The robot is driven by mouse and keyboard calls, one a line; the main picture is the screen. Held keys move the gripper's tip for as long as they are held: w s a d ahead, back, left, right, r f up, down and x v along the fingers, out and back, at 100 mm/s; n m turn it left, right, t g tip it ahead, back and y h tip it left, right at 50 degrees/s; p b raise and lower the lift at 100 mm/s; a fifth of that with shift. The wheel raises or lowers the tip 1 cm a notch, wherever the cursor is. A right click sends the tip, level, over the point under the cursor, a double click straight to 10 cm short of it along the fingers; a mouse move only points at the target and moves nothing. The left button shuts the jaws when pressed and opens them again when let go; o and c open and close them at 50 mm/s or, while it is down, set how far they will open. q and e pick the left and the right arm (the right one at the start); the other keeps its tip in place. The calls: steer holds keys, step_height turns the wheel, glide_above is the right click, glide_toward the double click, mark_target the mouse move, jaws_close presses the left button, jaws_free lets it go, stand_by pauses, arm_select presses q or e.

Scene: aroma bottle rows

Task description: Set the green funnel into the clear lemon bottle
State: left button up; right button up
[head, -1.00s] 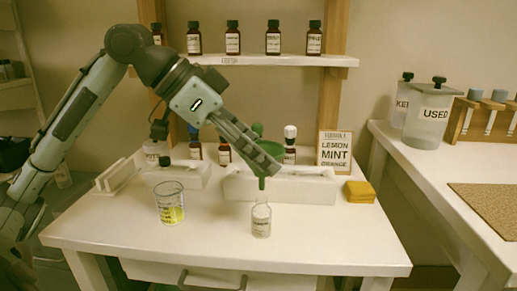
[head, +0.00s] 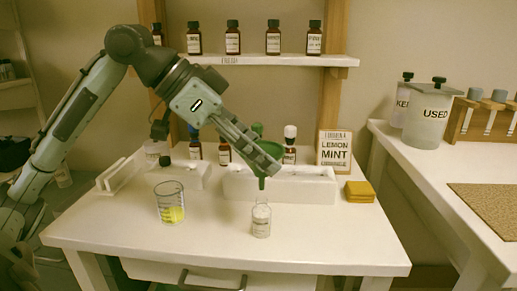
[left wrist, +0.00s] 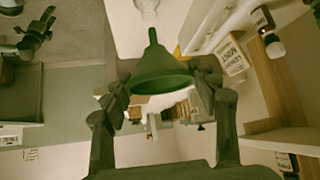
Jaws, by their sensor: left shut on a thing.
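The green funnel (head: 262,181) hangs upright from my left gripper (head: 268,161), which is shut on it and covers part of its cone. In the left wrist view the funnel (left wrist: 160,70) sits between the two fingers with its spout pointing away from me. The clear lemon bottle (head: 261,221) stands open on the table right below the spout. The spout tip appears a little above the bottle's mouth, apart from it. The bottle (left wrist: 147,7) is cut off at the top of the left wrist view. A dark gripper-like shape (left wrist: 35,35) at its upper left may be my right gripper.
A beaker (head: 170,207) with yellow liquid stands left of the bottle. A white rack (head: 290,191) with brown bottles is close behind the funnel. The formula card (head: 335,150) and yellow pads (head: 359,192) are at the right. The table front is clear.

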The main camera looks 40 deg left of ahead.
mark_target(258, 176)
arm_select(q)
steer(key=shift+f+b, duration=2.1)
steer(key=shift+f, duration=0.35)
steer(key=o, duration=1)
steer(key=v, duration=1.2)
